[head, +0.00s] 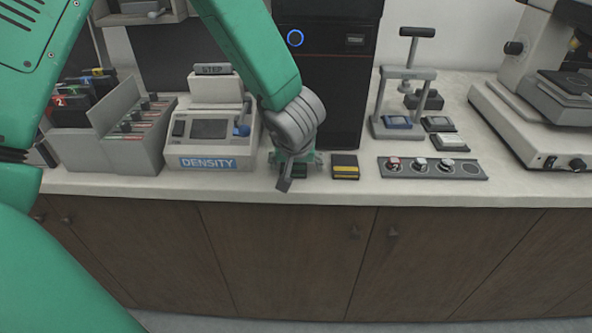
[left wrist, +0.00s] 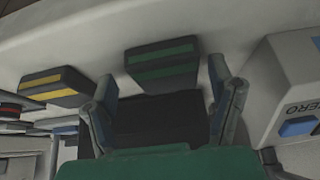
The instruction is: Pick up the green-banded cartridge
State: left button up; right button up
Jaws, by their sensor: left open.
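The green-banded cartridge (left wrist: 162,58) is a dark block with green stripes, lying on the pale counter in the left wrist view. My left gripper (left wrist: 161,76) is open, with one finger on each side of the cartridge's near part; I cannot tell whether either finger touches it. In the head view my left gripper (head: 287,176) is over the counter's front edge, between the density unit and the yellow-banded cartridge. There the gripper and wrist mostly hide the green-banded cartridge. My right gripper is in neither view.
A yellow-banded cartridge (head: 345,166) lies just right of the gripper. The density unit (head: 211,142) stands close on the left. A dark tower (head: 330,75) rises behind. A strip of round pieces (head: 433,168) and a small press (head: 402,105) are further right.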

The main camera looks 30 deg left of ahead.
aim_at(293, 165)
pick_arm(q)
jog(key=shift+a+f, duration=0.1)
jog(key=shift+a, duration=0.3)
jog(key=c, duration=1)
jog(key=shift+a, duration=0.25)
jog(key=shift+c, duration=1.4)
jog(key=shift+s+d, duration=0.1)
jog(key=shift+d, duration=0.25)
jog(key=shift+d+r+p, duration=0.1)
jog(key=shift+r+p, duration=0.25)
notch_tip(293, 165, up, 7)
jog(key=p, duration=0.3)
jog(key=shift+f, duration=0.2)
jog(key=s+d+p, duration=0.3)
jog(key=s, duration=0.2)
jog(key=s+d+p, duration=0.3)
jog(key=s, duration=0.3)
jog(key=s+d+p, duration=0.3)
jog(key=s+d, duration=0.1)
jog(key=s, duration=0.1)
jog(key=shift+s+f+p, duration=0.1)
jog(key=shift+s+p, duration=0.2)
jog(key=shift+s, duration=0.1)
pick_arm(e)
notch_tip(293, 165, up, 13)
